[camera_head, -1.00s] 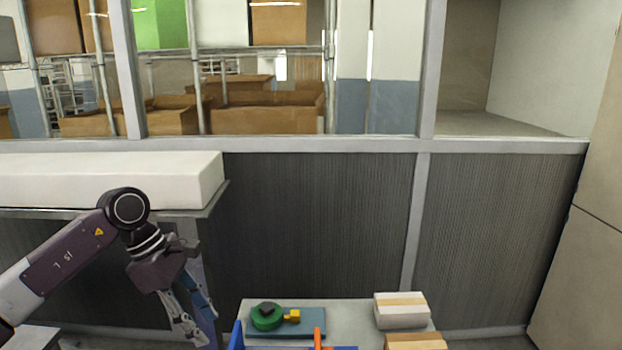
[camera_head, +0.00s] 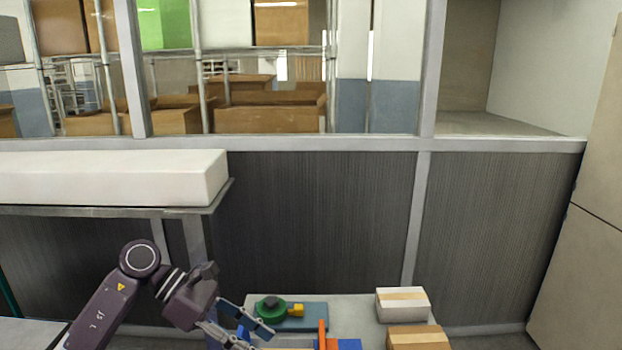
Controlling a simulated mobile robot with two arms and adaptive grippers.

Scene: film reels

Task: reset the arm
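My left arm comes in from the lower left. Its gripper (camera_head: 250,330) is over the left front part of the small table, with its two fingers spread apart and nothing seen between them. A green round reel (camera_head: 270,308) with a yellow block (camera_head: 297,310) lies on a blue-grey plate (camera_head: 308,322) just beyond the fingers. The gripper partly hides a blue part (camera_head: 243,334) at the table's front left. My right gripper is out of view.
The light table (camera_head: 352,312) also bears a white box (camera_head: 402,304) at the right, a brown box (camera_head: 418,338) in front of it, and an orange upright piece (camera_head: 322,334) beside a blue block (camera_head: 348,344). A white slab (camera_head: 110,178) on a shelf stands at the left.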

